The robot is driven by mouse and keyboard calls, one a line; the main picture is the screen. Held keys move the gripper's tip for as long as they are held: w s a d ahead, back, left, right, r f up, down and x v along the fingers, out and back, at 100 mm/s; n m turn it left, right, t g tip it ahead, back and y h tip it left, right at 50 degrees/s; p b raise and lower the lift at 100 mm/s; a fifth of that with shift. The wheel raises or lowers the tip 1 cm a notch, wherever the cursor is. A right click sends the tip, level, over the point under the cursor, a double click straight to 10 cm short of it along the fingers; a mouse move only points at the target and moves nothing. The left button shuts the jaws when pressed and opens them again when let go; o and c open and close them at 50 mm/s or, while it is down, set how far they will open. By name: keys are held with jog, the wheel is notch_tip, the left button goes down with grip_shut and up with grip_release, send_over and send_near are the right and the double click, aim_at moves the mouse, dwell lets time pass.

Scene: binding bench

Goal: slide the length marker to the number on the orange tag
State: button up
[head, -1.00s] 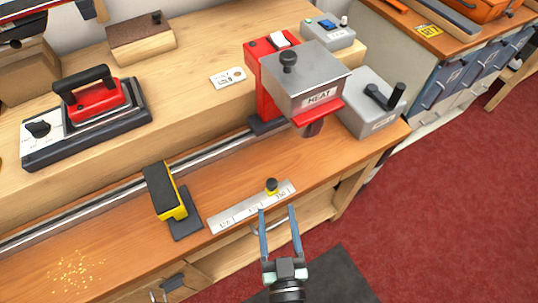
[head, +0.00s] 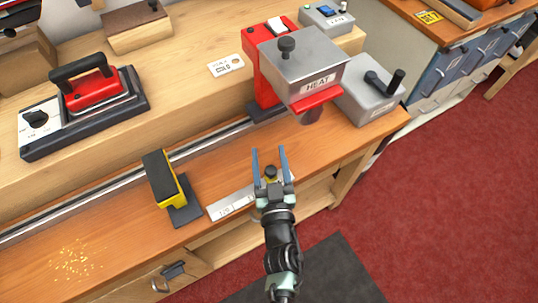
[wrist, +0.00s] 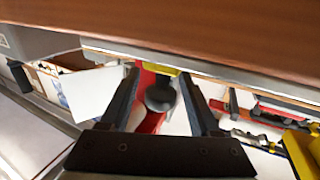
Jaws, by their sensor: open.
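The length marker (head: 271,172), a black knob on a yellow base, sits on the pale scale strip (head: 222,209) at the bench front. In the wrist view, which looks upside down, its black knob (wrist: 160,97) shows between my fingers. My gripper (head: 269,152) is open, one finger on each side of the marker; I see no clear grip. My arm hides much of the strip's right part, and its numbers are mostly unreadable. A small yellow-orange tag (head: 429,17) lies on the far right bench; its print is too small to read.
A red-and-grey HEAT press (head: 300,70) stands behind my gripper, with a grey crank box (head: 368,90) to its right. A yellow-and-black block (head: 168,182) stands left of the strip. A white tag (head: 226,65) lies on the raised shelf.

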grip_shut()
dwell(1.4)
